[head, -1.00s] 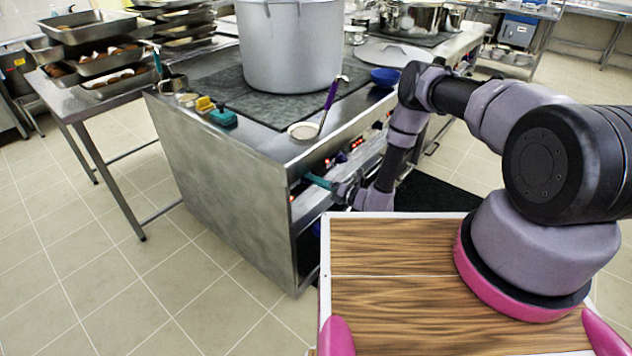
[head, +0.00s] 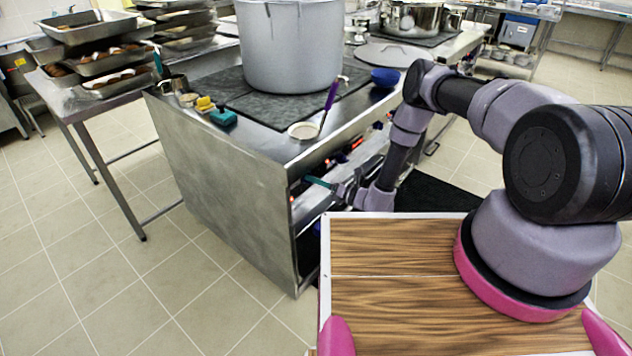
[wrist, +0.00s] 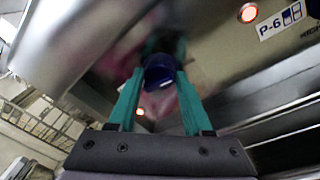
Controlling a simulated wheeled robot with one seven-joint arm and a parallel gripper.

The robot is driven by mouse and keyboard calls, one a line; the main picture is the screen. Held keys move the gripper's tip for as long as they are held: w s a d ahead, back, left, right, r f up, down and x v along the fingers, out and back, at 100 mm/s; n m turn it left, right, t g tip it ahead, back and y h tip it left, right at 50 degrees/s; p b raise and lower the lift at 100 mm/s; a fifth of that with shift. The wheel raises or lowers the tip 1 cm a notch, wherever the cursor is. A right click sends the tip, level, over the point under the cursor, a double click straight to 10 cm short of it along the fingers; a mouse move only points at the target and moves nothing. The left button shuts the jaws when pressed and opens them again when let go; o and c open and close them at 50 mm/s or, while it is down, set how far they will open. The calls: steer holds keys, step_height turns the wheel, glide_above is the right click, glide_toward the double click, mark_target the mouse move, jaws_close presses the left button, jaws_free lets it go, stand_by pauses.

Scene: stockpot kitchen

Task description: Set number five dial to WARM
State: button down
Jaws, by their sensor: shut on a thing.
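My gripper (wrist: 160,85) shows in the wrist view with its two teal fingers closed on a dark blue round dial (wrist: 159,72). The dial sits on the metal front of the stove, and its pointer and markings cannot be read. In the head view my gripper (head: 318,182) reaches the front of the stove (head: 215,180) under the counter edge; the dial is hidden there. A label reading P-6 (wrist: 280,20) is at the upper right of the wrist view, with an orange lit lamp (wrist: 248,13) beside it. Another small reddish light (wrist: 140,111) shows below the dial.
A large stockpot (head: 290,45) stands on the stove top. A ladle with a purple handle (head: 330,98) rests near the counter's front edge, above my gripper. A blue bowl (head: 385,76) stands further right. The tiled floor at the left is clear.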

steer(key=n+h, duration=0.1)
steer(key=n, duration=0.7)
steer(key=shift+s, duration=0.15)
stand_by(0.5)
steer(key=shift+c, duration=1.6)
jaws_free()
steer(key=shift+r, duration=0.1)
steer(key=v, duration=1)
steer(key=shift+s+d, duration=0.2)
steer(key=shift+s, duration=0.15)
steer(key=shift+d, duration=0.1)
